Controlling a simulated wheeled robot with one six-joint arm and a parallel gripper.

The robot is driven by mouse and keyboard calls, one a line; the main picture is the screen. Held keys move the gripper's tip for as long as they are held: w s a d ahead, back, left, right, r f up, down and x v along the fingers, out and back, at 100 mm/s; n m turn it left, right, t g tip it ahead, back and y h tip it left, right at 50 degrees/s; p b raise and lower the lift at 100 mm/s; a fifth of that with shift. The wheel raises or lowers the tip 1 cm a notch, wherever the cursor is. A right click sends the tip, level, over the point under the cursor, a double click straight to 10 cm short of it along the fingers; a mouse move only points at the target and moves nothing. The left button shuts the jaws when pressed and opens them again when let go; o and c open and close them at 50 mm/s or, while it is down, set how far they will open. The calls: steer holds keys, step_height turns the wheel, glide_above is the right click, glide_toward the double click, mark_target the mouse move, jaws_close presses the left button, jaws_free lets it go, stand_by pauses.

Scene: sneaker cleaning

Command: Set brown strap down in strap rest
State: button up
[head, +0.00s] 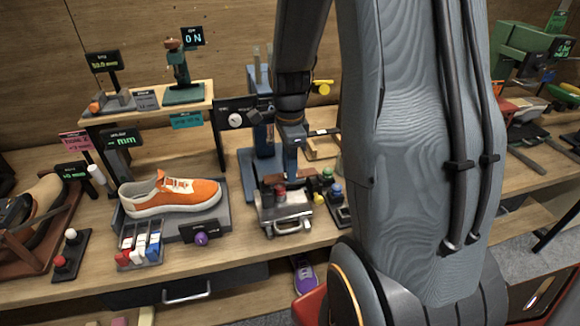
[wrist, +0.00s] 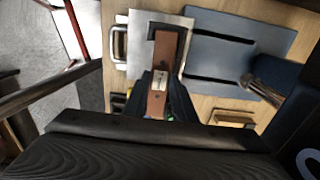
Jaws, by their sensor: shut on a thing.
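A brown strap (wrist: 160,88) is between the dark fingers of my gripper (wrist: 159,97) in the wrist view, with a small pale label on it. The gripper is shut on the strap. The strap's far end overlaps a bright metal plate (wrist: 135,40) and a dark bracket shape on it; I cannot tell whether it touches them. I cannot tell for sure which part is the strap rest.
A blue-grey board (wrist: 245,32) with dark slots lies right of the plate in the wrist view. In the head view an orange sneaker (head: 172,194) stands on a grey stand at the left.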

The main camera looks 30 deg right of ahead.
steer(key=shift+f+b, duration=0.6)
steer(key=shift+f, duration=0.55)
steer(key=o, duration=1.1)
steer(key=shift+r+b, duration=0.9)
steer(key=shift+r, duration=3)
